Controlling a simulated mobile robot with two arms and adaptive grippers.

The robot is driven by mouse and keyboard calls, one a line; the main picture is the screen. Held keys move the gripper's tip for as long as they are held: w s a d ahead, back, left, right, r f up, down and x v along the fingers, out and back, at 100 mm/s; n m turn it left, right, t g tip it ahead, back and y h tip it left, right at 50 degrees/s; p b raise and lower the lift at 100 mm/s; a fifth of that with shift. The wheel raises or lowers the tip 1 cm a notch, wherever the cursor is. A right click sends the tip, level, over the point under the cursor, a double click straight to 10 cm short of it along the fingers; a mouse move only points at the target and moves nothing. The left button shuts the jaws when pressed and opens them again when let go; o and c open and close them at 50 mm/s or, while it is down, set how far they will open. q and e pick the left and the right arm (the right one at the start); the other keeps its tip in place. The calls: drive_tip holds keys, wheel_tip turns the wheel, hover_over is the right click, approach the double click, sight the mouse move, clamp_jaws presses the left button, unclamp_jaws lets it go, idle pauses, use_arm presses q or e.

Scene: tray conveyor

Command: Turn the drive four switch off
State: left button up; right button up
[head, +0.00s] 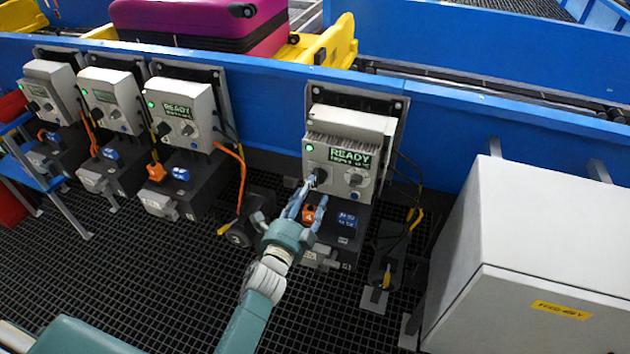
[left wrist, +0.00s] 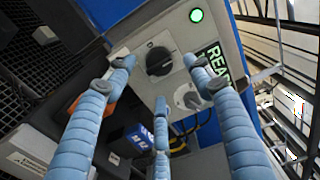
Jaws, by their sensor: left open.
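The drive four control box (head: 372,150) is a pale grey box on the blue wall, with a lit green lamp (head: 309,147) and a green READY display (head: 350,157). Its black rotary switch (head: 318,174) is partly behind my fingers; it shows clearly in the left wrist view (left wrist: 159,60). An orange tag with a 4 (head: 308,215) sits below. My left gripper (head: 313,192) is open and empty, its fingertips close in front of the black switch. In the left wrist view the fingers spread around the switch; I cannot tell whether they touch it. My right gripper is not in view.
A grey dial (head: 355,179) sits right of the switch. Similar drive boxes (head: 185,112) line the blue wall to the left. A white cabinet (head: 535,255) stands at the right. A magenta suitcase (head: 200,22) lies on a yellow tray (head: 335,42) behind the wall. The grating floor is dark.

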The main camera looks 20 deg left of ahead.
sight(316, 183)
use_arm(q)
drive_tip(key=w, duration=0.4)
drive_tip(key=shift+d, duration=0.1)
drive_tip(key=shift+w, duration=0.4)
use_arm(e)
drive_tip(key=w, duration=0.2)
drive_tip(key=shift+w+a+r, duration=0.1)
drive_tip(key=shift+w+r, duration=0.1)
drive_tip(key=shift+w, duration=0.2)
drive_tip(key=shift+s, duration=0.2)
use_arm(q)
drive_tip(key=c, duration=1.2)
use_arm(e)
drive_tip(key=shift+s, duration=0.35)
